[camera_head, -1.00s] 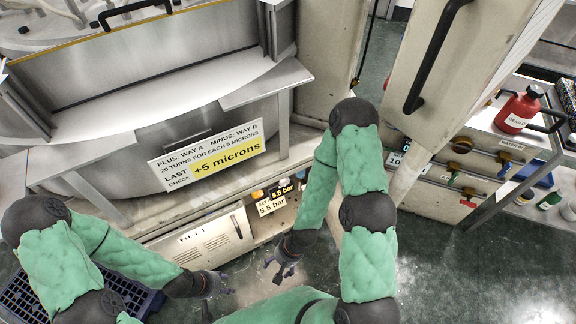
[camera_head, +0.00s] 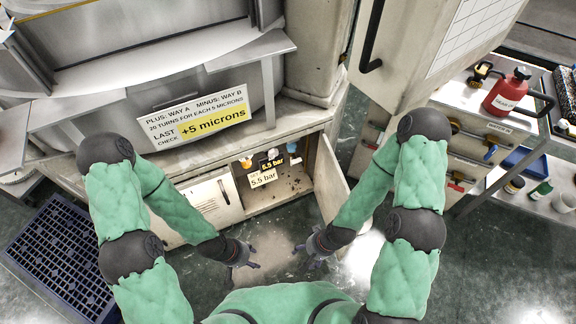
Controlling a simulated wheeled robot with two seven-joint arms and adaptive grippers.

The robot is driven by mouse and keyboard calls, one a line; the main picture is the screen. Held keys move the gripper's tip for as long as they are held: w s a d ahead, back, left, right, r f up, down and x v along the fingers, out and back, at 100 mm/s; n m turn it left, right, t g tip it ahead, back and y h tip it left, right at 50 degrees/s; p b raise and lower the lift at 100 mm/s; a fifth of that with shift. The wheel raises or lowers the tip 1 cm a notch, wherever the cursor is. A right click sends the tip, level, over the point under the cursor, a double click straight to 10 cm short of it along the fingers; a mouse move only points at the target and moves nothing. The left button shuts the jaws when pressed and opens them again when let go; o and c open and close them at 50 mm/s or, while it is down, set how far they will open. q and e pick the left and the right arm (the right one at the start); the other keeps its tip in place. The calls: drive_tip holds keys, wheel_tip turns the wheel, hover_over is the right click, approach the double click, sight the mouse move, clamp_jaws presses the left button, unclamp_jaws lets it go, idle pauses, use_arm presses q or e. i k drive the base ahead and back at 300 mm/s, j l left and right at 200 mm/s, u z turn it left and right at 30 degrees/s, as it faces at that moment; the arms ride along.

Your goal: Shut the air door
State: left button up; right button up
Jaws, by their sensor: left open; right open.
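The air compartment (camera_head: 290,190) in the machine's lower cabinet stands open, with small coloured fittings and "5.5 bar" labels (camera_head: 263,178) inside. Its pale door (camera_head: 329,178) is swung outward at the right side of the opening. My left gripper (camera_head: 250,262) is open and empty above the floor, in front of the closed belt panel and left of the compartment. My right gripper (camera_head: 309,250) is open and empty, in front of the compartment and just below the door's near end in the picture. It appears apart from the door. My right forearm passes beside the door.
The closed belt panel (camera_head: 213,200) is left of the compartment. A blue crate (camera_head: 60,262) lies on the floor at left. A tall cabinet with a black handle (camera_head: 372,38) and a bench with a red canister (camera_head: 507,92) stand at right.

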sight(331, 190)
drive_tip(key=k+l+u, duration=0.1)
drive_tip(key=l, duration=0.2)
drive_tip(key=k+l+u, duration=0.1)
drive_tip(key=k+l, duration=0.15)
drive_tip(key=l+u, duration=0.15)
drive_tip(key=l, duration=0.4)
drive_tip(key=k+l+u, duration=0.2)
drive_tip(key=l, duration=0.3)
drive_tip(key=l+u, duration=0.15)
drive_tip(key=l, duration=0.4)
